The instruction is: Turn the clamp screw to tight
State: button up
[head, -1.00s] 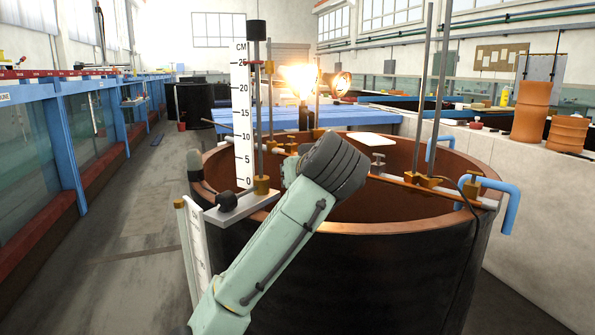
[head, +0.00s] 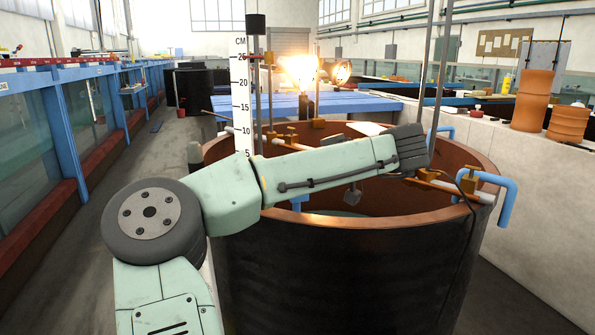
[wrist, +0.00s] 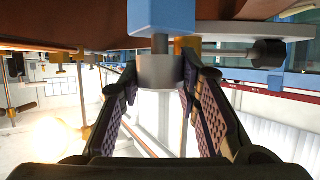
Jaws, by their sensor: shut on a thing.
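In the wrist view, the clamp screw shows as a short grey cylindrical head (wrist: 160,73) on a thin metal shaft that enters a blue block (wrist: 163,15). My gripper (wrist: 161,78) has its two dark ridged fingers on either side of the grey head, shut on it. The screw head lies near the fingertips. In the head view my arm crosses in front of the brown-rimmed tank (head: 455,235), and I cannot make out my gripper or the screw head. How far the screw is turned cannot be told.
A white scale (head: 240,95) stands at the tank's left side. Metal rods with brass clamps (head: 468,180) and a blue bent pipe (head: 508,205) are at the right rim. A lit lamp (head: 300,68) is behind. A dark knob (wrist: 266,53) is right of my fingers.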

jog(key=shift+n+g+y, duration=0.4)
jog(key=shift+n+g, duration=0.3)
jog(key=shift+g, duration=0.1)
jog(key=o, duration=1.1)
jog(key=shift+o, duration=0.2)
jog(key=shift+m+t, duration=0.3)
